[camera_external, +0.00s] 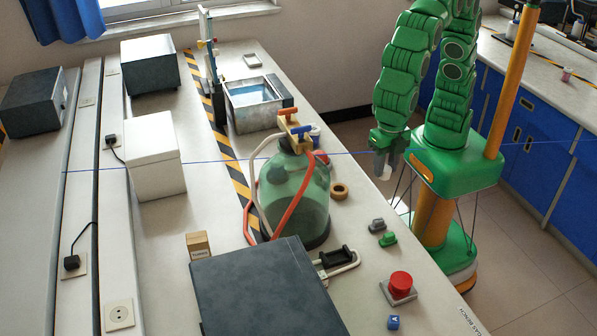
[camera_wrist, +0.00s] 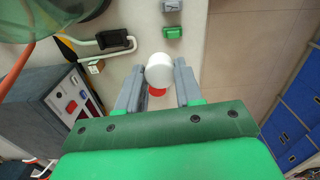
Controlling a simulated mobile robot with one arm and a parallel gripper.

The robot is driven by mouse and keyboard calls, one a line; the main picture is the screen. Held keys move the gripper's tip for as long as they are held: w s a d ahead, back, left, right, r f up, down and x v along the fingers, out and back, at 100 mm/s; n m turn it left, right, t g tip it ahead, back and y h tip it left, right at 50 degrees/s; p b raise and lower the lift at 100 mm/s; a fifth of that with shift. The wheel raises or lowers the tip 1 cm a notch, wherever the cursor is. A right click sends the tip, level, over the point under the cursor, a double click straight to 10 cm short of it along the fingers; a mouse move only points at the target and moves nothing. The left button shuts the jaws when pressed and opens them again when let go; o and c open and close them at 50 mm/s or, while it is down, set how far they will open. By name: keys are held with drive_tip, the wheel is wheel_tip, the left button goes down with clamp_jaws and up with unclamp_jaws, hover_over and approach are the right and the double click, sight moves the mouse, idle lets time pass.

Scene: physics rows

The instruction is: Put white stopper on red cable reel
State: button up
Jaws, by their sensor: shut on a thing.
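My gripper (camera_external: 384,164) hangs in the air near the right edge of the bench, pointing down. It is shut on the white stopper (camera_wrist: 159,68), a smooth round white piece between the two grey fingers in the wrist view. Its lower part also shows below the fingers in the external view (camera_external: 386,173). A red round piece (camera_external: 401,284) on a grey square plate stands at the bench's front right; it is the closest match for the red cable reel. In the wrist view a red part (camera_wrist: 157,92) shows behind the stopper, mostly hidden.
A green glass bottle (camera_external: 295,199) with hoses stands mid-bench. A tan ring (camera_external: 340,191), grey block (camera_external: 376,225), green block (camera_external: 388,239) and blue cube (camera_external: 393,322) lie near the right edge. A dark box (camera_external: 265,290) fills the front. Floor lies beyond the edge.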

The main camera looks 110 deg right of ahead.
drive_tip(key=s+a+n, duration=0.3)
drive_tip(key=s+a, duration=0.4)
drive_tip(key=a, duration=0.3)
hover_over(395, 273)
drive_tip(key=s, duration=0.1)
drive_tip(key=f, duration=1.3)
drive_tip(key=shift+d+f, duration=0.35)
drive_tip(key=shift+d, duration=0.05)
drive_tip(key=shift+w+a+f, duration=0.4)
drive_tip(key=shift+w+f, duration=0.05)
drive_tip(key=shift+f, duration=1.75)
drive_tip(key=o, duration=1)
drive_tip(key=shift+f+n, duration=0.1)
drive_tip(key=shift+n, duration=0.2)
